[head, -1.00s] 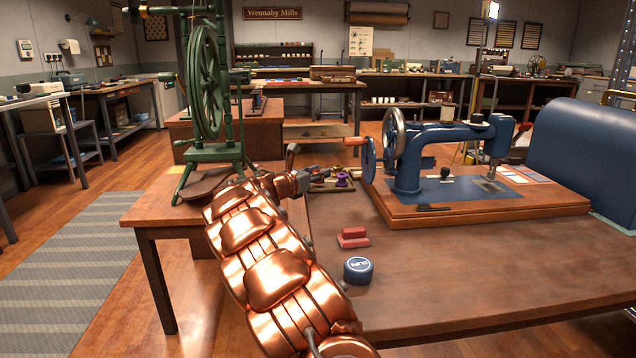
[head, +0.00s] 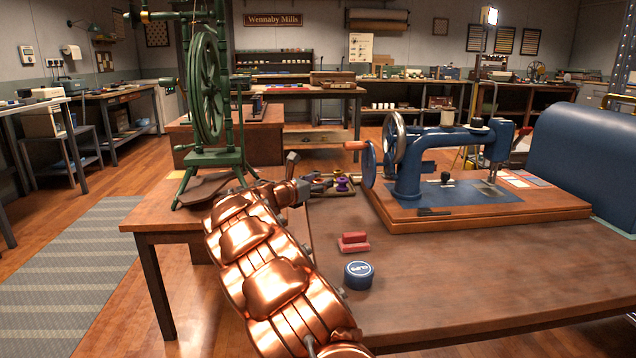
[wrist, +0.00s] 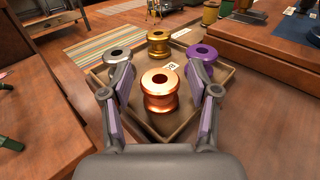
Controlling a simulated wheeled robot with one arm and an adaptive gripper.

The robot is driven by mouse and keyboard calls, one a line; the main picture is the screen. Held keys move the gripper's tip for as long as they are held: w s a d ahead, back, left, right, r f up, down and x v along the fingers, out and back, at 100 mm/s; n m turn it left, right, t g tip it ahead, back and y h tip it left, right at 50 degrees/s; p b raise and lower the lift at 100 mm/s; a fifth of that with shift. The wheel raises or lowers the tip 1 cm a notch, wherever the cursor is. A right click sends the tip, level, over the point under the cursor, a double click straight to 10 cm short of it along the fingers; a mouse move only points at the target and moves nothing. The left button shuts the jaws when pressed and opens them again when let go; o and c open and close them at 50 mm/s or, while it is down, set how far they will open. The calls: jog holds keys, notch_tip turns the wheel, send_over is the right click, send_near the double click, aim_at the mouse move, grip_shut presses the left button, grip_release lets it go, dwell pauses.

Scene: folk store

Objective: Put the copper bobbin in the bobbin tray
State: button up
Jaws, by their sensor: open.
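The copper bobbin (wrist: 160,92) stands upright between the fingers of my gripper (wrist: 160,78) in the wrist view. The fingers are open, one on each side, with a gap on both sides. The bobbin appears to rest inside the bobbin tray (wrist: 240,92), at its near corner. The tray also holds a silver bobbin (wrist: 117,56), a gold bobbin (wrist: 158,42) and a purple bobbin (wrist: 202,54). In the head view my gripper (head: 300,176) is at the tray's left end, and I cannot make out the copper bobbin there.
The blue sewing machine (head: 408,175) stands on a wooden base right of the tray. A green spinning wheel (head: 206,90) stands to the left. A red block (head: 354,243) and a round blue tin (head: 358,275) lie nearer on the table. The table's front right is clear.

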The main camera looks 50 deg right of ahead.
jog(key=shift+r, duration=0.15)
jog(key=shift+a, duration=0.4)
jog(key=s+a+p, duration=0.1)
jog(key=a+p, duration=0.2)
jog(key=a, duration=0.8)
jog(key=shift+r, duration=0.3)
jog(key=shift+a, duration=0.1)
jog(key=s+a+r+m+g+y+p, duration=0.2)
jog(key=s+a+r+m+y+p, duration=0.15)
jog(key=s+r+m+p, duration=0.5)
jog(key=s+a+r+m+g+y+p, duration=0.25)
jog(key=s+a+r+p, duration=0.2)
jog(key=s+p, duration=0.5)
jog(key=s+a+r+m+y+p, duration=0.2)
jog(key=s+a+p, duration=0.4)
jog(key=a, duration=0.4)
jog(key=s+a+r+m+y+p, duration=0.3)
jog(key=s+a+p, duration=0.4)
jog(key=a, duration=0.3)
jog(key=s+a+r+m+t+y+p, duration=0.1)
jog(key=s+a+r+m+y+p, duration=0.2)
jog(key=s+a, duration=0.6)
notch_tip(320, 180, up, 2)
jog(key=y+p, duration=0.3)
jog(key=shift+a, duration=0.4)
jog(key=shift+r, duration=0.1)
